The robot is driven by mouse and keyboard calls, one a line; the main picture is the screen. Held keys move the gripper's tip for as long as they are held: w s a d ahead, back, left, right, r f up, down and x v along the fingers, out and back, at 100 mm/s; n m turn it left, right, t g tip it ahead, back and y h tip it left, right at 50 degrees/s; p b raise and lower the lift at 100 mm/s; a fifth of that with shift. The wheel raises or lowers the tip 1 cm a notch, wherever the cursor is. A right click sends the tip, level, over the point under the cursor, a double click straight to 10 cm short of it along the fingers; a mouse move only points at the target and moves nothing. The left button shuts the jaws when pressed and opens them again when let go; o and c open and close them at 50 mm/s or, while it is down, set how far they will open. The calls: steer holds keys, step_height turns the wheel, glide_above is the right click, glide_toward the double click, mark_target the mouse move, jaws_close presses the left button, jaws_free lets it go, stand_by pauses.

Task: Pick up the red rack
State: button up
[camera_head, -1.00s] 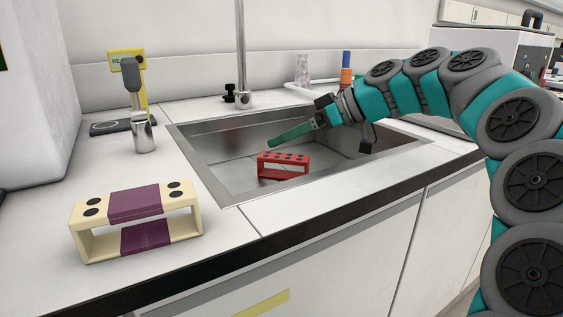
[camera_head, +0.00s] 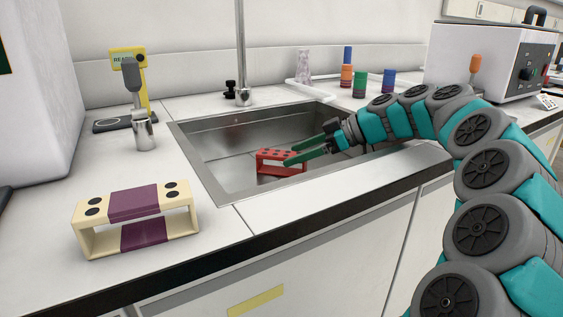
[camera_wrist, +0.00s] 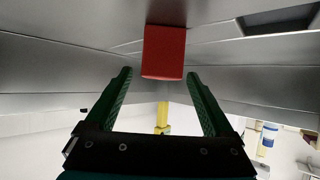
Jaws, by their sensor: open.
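The red rack (camera_head: 268,157) sits inside the metal sink in the head view, with dark holes in its top. My gripper (camera_head: 289,156) reaches into the sink from the right. Its green fingers are open at the rack's right end and cover part of it in the head view. In the wrist view, the rack's end face (camera_wrist: 163,52) appears between the lines of the two fingers, around and just beyond the fingertips (camera_wrist: 159,74). Nothing is gripped. I cannot tell whether a finger touches the rack.
The sink's rim (camera_head: 215,190) and walls surround the rack. A cream and purple rack (camera_head: 135,205) stands on the counter at left. A tap (camera_head: 241,60) rises behind the sink. Coloured tubes (camera_head: 389,82) and a white machine (camera_head: 490,60) stand at the back right.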

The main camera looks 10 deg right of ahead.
mark_target(286, 154)
steer(key=x, duration=0.1)
steer(key=p+x, duration=0.1)
steer(key=x, duration=0.1)
steer(key=shift+w+a+r, duration=0.2)
steer(key=shift+a+r, duration=0.05)
steer(key=shift+a, duration=0.25)
steer(key=shift+w+a+f, duration=0.15)
steer(key=shift+a+f, duration=0.05)
steer(key=shift+a, duration=0.1)
steer(key=shift+c, duration=0.4)
jaws_close()
